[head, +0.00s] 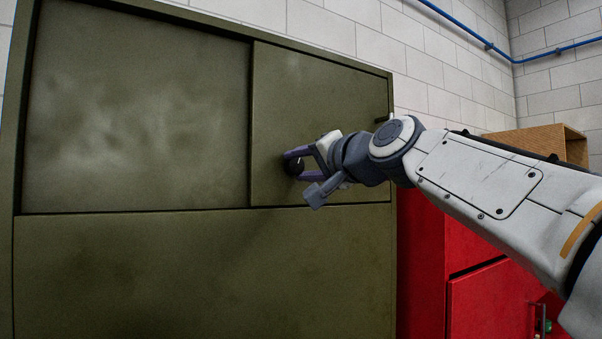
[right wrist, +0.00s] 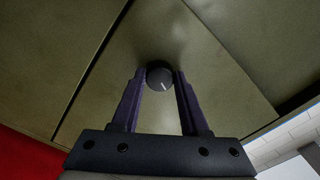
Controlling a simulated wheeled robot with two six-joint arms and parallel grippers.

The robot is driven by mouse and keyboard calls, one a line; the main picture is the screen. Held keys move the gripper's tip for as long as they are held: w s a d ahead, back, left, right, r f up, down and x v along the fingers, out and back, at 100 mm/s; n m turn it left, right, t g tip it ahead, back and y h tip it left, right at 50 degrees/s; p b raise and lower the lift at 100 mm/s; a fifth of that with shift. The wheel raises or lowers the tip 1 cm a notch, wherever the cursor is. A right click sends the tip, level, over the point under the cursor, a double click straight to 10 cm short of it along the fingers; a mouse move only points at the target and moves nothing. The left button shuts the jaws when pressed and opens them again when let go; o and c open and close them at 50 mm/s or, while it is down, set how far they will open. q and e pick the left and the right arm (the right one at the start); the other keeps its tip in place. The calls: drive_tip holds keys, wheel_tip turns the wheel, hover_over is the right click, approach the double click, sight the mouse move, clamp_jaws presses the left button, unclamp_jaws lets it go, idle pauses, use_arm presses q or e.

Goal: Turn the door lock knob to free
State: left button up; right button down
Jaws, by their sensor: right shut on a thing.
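The door lock knob (right wrist: 160,76) is a round black knob with a white pointer line on its face. It sits on the green cabinet door (head: 318,98), near that door's lower left part in the head view. My right gripper (right wrist: 160,84) has its two purple fingers on either side of the knob and is shut on it. In the head view the knob (head: 293,166) is partly hidden by the fingers of my right gripper (head: 296,164). The white pointer line points down and slightly right in the right wrist view. My left gripper is not in either view.
A wider green panel (head: 140,110) is left of the door, and a plain green front (head: 200,270) lies below. A red cabinet (head: 422,260) and a wooden box (head: 545,142) stand to the right.

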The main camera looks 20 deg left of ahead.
drive_tip(key=shift+f+n+b, duration=0.15)
drive_tip(key=shift+n+b, duration=0.45)
drive_tip(key=shift+n, duration=1.5)
drive_tip(key=shift+c, duration=2.1)
unclamp_jaws()
drive_tip(key=b+v, duration=0.4)
drive_tip(key=v, duration=0.6)
drive_tip(key=shift+s+d+b, duration=0.2)
drive_tip(key=shift+b, duration=0.2)
